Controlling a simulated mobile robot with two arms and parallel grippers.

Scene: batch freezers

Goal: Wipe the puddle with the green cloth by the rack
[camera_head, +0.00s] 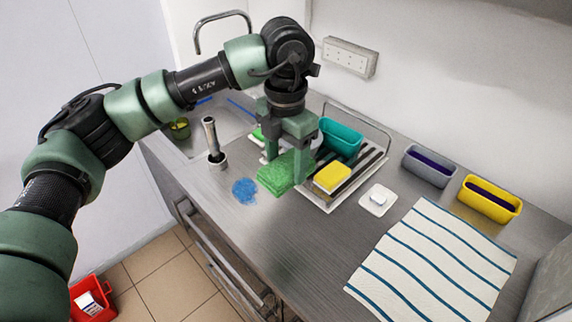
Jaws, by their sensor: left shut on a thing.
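The blue puddle (244,191) is a small patch on the metal counter, left of the rack. The green cloth (284,173) is a folded, thick bundle beside the left edge of the drying rack (316,203). My left gripper (288,158) points down and is shut on the cloth. The cloth is just right of the puddle, with a thin strip of counter seen between them. I cannot tell whether the cloth touches the counter. My right gripper is not in view.
The rack holds a teal tub (340,138) and a yellow sponge (332,177). A white dish (378,200), two bins (489,198) and a striped towel (436,262) lie right. The front counter is clear.

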